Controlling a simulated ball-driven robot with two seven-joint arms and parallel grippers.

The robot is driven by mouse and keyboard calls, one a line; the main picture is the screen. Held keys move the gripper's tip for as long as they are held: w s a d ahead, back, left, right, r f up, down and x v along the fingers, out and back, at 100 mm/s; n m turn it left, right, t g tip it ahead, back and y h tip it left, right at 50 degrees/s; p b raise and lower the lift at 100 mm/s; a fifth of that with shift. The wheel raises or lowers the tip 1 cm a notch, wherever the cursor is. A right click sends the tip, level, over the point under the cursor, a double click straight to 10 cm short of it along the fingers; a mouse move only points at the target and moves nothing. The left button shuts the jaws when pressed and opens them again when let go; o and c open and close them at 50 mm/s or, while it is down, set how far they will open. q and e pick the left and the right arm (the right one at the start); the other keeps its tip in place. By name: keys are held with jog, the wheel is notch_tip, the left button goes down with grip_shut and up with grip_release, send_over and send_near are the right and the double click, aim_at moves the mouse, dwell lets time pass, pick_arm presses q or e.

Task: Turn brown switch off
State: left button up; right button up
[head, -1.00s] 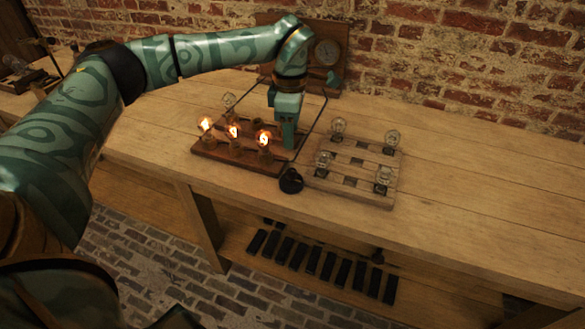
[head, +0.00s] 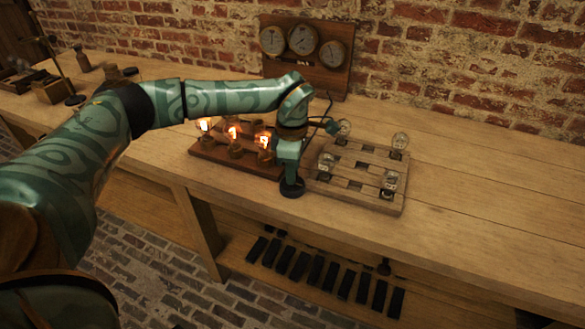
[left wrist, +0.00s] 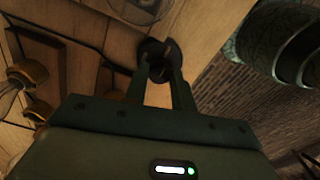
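The brown board (head: 215,157) stands on the bench with several bulbs; the bulbs seen along its front are lit (head: 233,133). A black round switch (head: 292,191) sits on the bench near the board's front right corner, and it also shows in the left wrist view (left wrist: 153,47). My left gripper (head: 291,178) points down right at this switch and partly hides it. In the left wrist view its two fingers (left wrist: 160,75) are apart, with the tips at the switch's small lever between them. The lever's exact position is hard to tell. My right gripper is not in view.
A pale wooden board (head: 345,193) with clear, unlit bulbs stands just right of the switch. A panel with three dials (head: 303,45) stands at the back by the brick wall. Several dark blocks (head: 316,275) lie on the lower shelf. The bench's right side is clear.

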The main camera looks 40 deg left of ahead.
pick_arm(q)
jog(key=c, duration=0.3)
jog(key=shift+r, duration=0.1)
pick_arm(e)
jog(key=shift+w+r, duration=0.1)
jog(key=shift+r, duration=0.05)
pick_arm(q)
jog(key=shift+r+n+p, duration=0.2)
jog(key=shift+n+p, duration=0.5)
jog(key=shift+p, duration=0.35)
jog(key=n+p, duration=1.1)
jog(key=n, duration=0.1)
jog(key=shift+p, duration=0.3)
jog(key=shift+f+n+p, duration=0.2)
jog(key=shift+n+p, duration=1)
jog(key=shift+n, duration=1.1)
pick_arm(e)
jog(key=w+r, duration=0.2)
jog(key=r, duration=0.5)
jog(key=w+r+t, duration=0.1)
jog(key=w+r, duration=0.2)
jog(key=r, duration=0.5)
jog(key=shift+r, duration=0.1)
pick_arm(q)
jog(key=shift+w, duration=0.1)
